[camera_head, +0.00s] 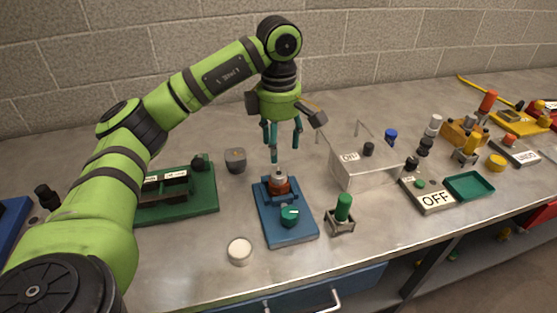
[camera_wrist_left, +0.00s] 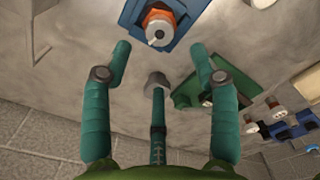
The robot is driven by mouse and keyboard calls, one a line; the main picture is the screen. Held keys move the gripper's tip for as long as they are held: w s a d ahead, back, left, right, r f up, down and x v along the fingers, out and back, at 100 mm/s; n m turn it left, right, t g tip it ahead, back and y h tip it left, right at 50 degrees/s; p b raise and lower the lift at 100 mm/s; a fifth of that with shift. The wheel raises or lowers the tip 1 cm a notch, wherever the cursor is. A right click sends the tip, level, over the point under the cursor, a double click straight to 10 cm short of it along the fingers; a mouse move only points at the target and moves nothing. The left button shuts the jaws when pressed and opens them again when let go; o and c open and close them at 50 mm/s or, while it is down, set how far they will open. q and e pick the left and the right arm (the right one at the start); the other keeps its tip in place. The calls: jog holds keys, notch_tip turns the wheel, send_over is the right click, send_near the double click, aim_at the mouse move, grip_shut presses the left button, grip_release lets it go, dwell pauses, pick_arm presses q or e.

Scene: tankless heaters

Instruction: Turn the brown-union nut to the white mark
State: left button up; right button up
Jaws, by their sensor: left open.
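The brown union nut (camera_head: 282,186) is an orange-brown ring with a silvery stub on top, upright on a blue base plate (camera_head: 270,230). In the left wrist view the nut (camera_wrist_left: 160,18) shows at the top centre, partly hidden by its silvery stub (camera_wrist_left: 158,34). I cannot make out the white mark clearly. My left gripper (camera_head: 284,148) points down, open and empty, with its three teal fingers above and slightly behind the nut, apart from it. Its fingers (camera_wrist_left: 160,58) are spread wide in the left wrist view. My right gripper is not in view.
A green knob (camera_head: 290,216) sits on the same plate in front of the nut. A grey knob (camera_head: 235,158) stands to the left, a clear cover (camera_head: 360,178) to the right. A green-topped fitting (camera_head: 342,208) and a white round piece (camera_head: 239,249) stand nearby.

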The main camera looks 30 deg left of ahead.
pick_arm(q)
notch_tip(320, 180, up, 3)
jog(key=shift+r, duration=0.2)
dwell(0.5)
